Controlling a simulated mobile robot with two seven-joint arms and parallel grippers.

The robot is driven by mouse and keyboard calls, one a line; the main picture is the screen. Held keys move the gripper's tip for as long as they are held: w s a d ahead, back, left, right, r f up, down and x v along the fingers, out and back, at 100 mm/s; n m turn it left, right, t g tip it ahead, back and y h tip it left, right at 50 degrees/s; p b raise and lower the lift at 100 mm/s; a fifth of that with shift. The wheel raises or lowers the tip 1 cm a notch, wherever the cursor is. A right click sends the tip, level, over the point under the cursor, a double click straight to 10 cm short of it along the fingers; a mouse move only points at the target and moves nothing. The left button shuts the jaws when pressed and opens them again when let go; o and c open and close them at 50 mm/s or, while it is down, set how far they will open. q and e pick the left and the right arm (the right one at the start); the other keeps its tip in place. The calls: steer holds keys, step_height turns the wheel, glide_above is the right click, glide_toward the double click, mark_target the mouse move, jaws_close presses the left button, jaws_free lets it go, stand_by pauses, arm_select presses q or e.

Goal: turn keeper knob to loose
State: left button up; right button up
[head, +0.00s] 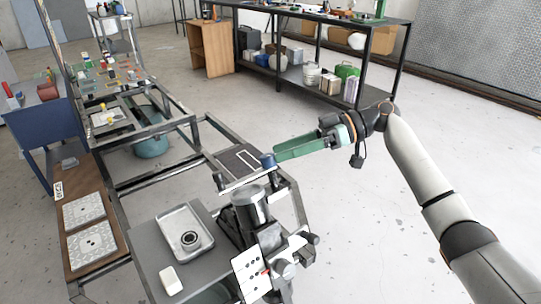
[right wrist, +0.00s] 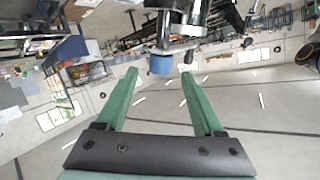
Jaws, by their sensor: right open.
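A blue knob (head: 267,160), which looks like the keeper knob, sits at the end of a bar on top of the spring suspension fixture (head: 250,205). My right gripper (head: 279,149) has green fingers and is open, with its tips right by the knob in the head view. In the right wrist view the blue knob (right wrist: 160,66) shows in the gap between the two fingertips (right wrist: 158,75), near their ends, with nothing gripped. I cannot tell whether a finger touches it. My left gripper is not in view.
A metal tray (head: 170,216) with a dark ring (head: 190,239) lies on the grey bench left of the fixture, near a white block (head: 171,280). A white panel with dots (head: 250,271) stands at the fixture's front. The floor to the right is open.

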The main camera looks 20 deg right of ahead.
steer(key=v, duration=0.8)
steer(key=shift+d, duration=0.1)
